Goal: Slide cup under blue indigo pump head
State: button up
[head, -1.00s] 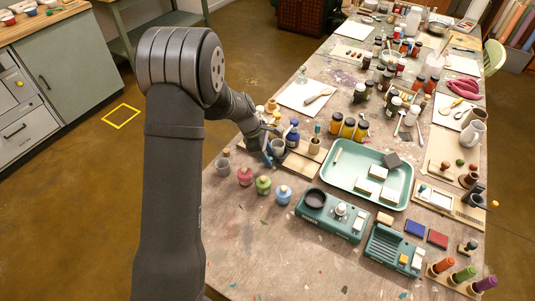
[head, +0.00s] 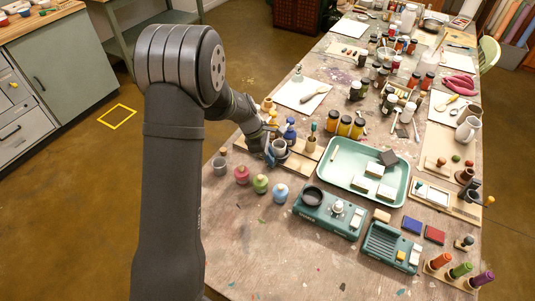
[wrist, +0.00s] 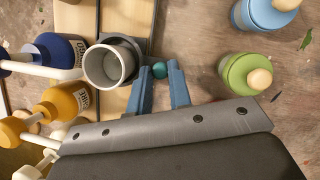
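The grey cup (wrist: 110,67) stands upright on the wooden board (wrist: 85,20); it also shows in the head view (head: 279,147). The blue indigo bottle (wrist: 55,55) with its white pump head (wrist: 40,72) stands left of it in the wrist view. The nozzle tip comes up to the cup's left rim there. The bottle also shows in the head view (head: 290,131). My gripper (wrist: 160,77) has its two blue fingers apart with nothing held between them. The cup is outside the left finger, very near or touching; I cannot tell which.
A yellow pump bottle (wrist: 62,105) stands beside the blue one. Green (wrist: 245,72) and light blue (wrist: 265,12) jars stand right of my fingers.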

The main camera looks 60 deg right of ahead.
jog(key=o, duration=0.4)
jog(key=shift+w+r, duration=0.1)
jog(key=v, duration=1.7)
jog(key=shift+w, duration=0.1)
jog(key=x, duration=1.7)
jog(key=shift+w, duration=0.2)
jog(key=shift+s, duration=0.1)
